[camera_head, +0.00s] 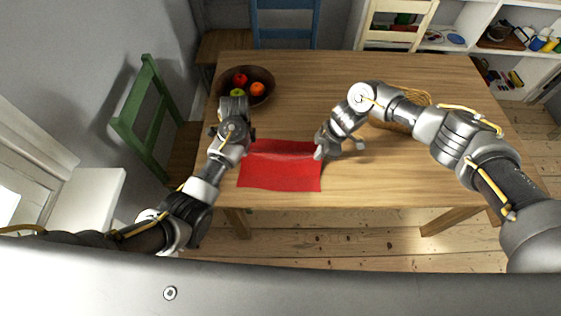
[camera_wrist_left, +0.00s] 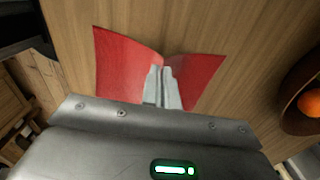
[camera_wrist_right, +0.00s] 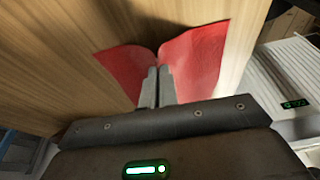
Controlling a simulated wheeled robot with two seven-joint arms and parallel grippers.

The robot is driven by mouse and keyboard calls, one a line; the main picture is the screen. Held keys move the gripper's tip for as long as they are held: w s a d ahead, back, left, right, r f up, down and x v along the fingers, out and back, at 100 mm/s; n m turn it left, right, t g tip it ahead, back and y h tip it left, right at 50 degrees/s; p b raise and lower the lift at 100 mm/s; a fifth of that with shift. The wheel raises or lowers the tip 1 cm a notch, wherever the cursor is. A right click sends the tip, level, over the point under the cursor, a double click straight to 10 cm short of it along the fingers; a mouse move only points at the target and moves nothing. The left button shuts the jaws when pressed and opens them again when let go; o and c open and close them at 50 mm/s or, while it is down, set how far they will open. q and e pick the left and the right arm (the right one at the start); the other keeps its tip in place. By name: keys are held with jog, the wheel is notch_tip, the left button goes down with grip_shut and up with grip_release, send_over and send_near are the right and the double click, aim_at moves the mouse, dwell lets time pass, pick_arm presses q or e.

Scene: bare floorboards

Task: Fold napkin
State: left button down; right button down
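The red napkin (camera_head: 280,175) lies near the front edge of the wooden table, with a crease running across it between my two grippers. My left gripper (camera_head: 243,150) is at its left edge and my right gripper (camera_head: 322,150) at its right edge, both at the ends of the crease. In the left wrist view the fingers (camera_wrist_left: 162,85) are together on the napkin (camera_wrist_left: 125,60), which bends at them. In the right wrist view the fingers (camera_wrist_right: 157,84) are likewise together with the napkin (camera_wrist_right: 195,55) bending there. The pinched cloth is mostly hidden by the fingers.
A brown fruit bowl (camera_head: 263,78) stands at the table's back left. A woven basket (camera_head: 412,97) is partly hidden behind my right arm. The middle back of the table (camera_head: 330,75) is clear. Chairs stand around it, including a green one (camera_head: 150,118) at left.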

notch_tip(320, 180, up, 13)
jog(key=a+h+p, duration=0.1)
jog(key=h+p, duration=0.2)
jog(key=p, duration=0.7)
jog(key=shift+f+p, duration=0.15)
jog(key=shift+p, duration=0.15)
jog(key=shift+d, duration=0.1)
